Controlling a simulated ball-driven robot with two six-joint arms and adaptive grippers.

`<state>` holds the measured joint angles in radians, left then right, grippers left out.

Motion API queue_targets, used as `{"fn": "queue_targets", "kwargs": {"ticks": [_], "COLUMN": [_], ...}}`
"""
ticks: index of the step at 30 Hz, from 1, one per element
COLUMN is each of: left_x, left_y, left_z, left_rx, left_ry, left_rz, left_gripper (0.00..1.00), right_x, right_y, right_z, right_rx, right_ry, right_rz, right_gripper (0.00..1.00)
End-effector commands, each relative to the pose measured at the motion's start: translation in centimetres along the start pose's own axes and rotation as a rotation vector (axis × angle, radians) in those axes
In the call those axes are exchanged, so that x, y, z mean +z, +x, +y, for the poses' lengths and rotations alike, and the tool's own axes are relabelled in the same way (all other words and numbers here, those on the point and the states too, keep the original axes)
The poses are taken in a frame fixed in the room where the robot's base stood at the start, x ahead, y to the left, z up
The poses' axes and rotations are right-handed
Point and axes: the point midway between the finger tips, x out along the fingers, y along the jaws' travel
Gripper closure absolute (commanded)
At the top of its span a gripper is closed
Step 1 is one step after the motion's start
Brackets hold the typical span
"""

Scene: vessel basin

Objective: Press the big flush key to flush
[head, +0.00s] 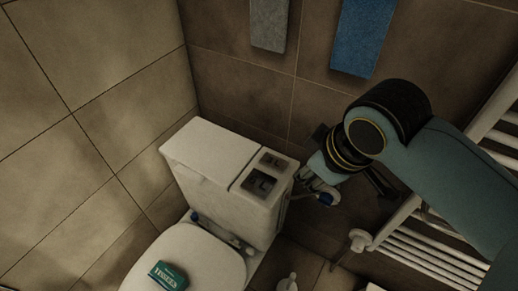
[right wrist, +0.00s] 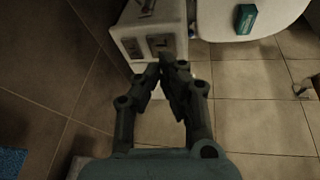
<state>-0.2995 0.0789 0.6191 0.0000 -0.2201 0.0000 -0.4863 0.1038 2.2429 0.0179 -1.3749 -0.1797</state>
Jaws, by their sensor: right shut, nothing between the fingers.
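The white toilet cistern (head: 205,155) stands against the brown wall, with a panel of two dark flush keys at the right end of its top. The big flush key (head: 260,183) is nearer the bowl, and the small key (head: 272,161) is nearer the wall. In the right wrist view the big key (right wrist: 158,43) lies just beyond my fingertips. My right gripper (right wrist: 165,62) is shut and empty. In the head view my right gripper (head: 308,180) is beside the cistern's right end, partly hidden by its own wrist; contact cannot be told. My left gripper is out of view.
A green tissue box (head: 168,276) sits on the closed toilet lid (head: 205,258). A white towel radiator (head: 425,258) stands at right, close to my right arm. Grey (head: 268,25) and blue (head: 360,38) towels hang on the wall. Room above the cistern is clear.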

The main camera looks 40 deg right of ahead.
Motion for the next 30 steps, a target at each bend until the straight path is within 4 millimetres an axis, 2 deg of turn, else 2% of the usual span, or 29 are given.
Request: {"fn": "queue_targets", "kwargs": {"ticks": [1, 3, 9, 13, 18, 30], "left_x": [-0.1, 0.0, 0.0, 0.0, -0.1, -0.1], "left_y": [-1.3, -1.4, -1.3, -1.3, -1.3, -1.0], "left_z": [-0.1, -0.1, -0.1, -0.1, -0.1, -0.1], "left_rx": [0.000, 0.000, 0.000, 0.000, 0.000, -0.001], "left_ry": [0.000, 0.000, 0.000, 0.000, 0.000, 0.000], "left_rz": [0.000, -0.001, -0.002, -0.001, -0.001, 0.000], "left_gripper": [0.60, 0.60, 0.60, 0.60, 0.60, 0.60], "right_x": [-2.1, -4.0, -8.4, -10.6, -11.6, -11.5], "right_y": [-0.3, 1.4, 6.7, 9.3, 10.5, 10.7], "right_z": [0.3, 0.5, 0.6, 0.6, 0.6, 0.6], "right_rx": [0.000, 0.002, 0.028, 0.054, 0.071, 0.072], "right_ry": [-0.064, -0.158, -0.384, -0.498, -0.561, -0.561], "right_rz": [0.037, 0.082, 0.191, 0.245, 0.273, 0.273], "right_gripper": [1.00, 1.00, 1.00, 1.00, 1.00, 1.00]}}
